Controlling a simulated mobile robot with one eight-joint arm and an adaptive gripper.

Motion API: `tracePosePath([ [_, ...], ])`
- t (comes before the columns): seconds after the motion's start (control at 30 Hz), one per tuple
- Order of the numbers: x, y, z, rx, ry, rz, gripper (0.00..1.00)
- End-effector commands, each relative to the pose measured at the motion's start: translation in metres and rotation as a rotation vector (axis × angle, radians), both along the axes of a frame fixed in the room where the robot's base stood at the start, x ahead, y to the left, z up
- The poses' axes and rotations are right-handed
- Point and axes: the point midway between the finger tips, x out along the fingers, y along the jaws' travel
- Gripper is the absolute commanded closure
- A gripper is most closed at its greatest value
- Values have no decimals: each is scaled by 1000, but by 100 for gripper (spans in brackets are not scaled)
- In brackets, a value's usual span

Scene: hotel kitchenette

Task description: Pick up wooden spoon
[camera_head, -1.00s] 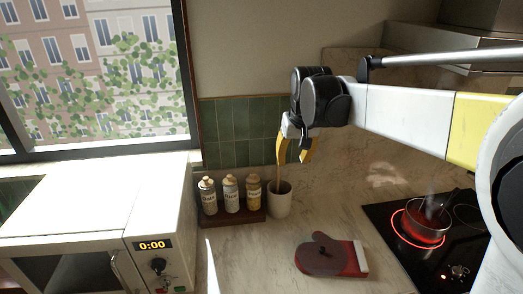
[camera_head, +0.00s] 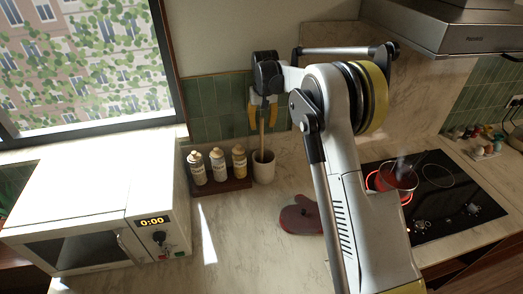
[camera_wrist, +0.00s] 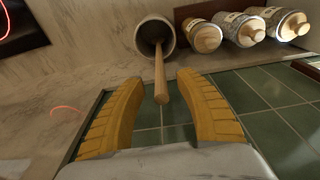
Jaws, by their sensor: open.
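The wooden spoon (camera_head: 262,139) stands upright in a pale cup (camera_head: 264,171) on the marble counter, its handle sticking up. In the wrist view the spoon handle (camera_wrist: 160,75) rises out of the cup (camera_wrist: 153,32) and its end lies between my two yellow fingers. My gripper (camera_head: 262,127) is above the cup, pointing down, with a finger on each side of the handle. In the wrist view my gripper (camera_wrist: 158,92) is open, with a gap between each finger and the handle. The spoon's lower end is hidden inside the cup.
Three bottles (camera_head: 218,164) stand on a dark tray (camera_head: 222,186) just left of the cup. A red oven mitt (camera_head: 300,216) lies in front, partly behind my arm. A steaming red pot (camera_head: 397,179) sits on the glowing hob (camera_head: 440,185). A microwave (camera_head: 100,225) stands left.

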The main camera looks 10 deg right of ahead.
Motion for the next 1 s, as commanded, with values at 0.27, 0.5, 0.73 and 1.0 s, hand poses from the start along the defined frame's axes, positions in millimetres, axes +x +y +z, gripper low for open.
tracePosePath([
  [0.27,6,1,-30,0,0,0,59],
  [0.5,10,1,-54,0,-1,0,59],
  [0.73,10,1,-54,0,-1,0,85],
  [1.0,10,1,-54,0,-1,0,100],
])
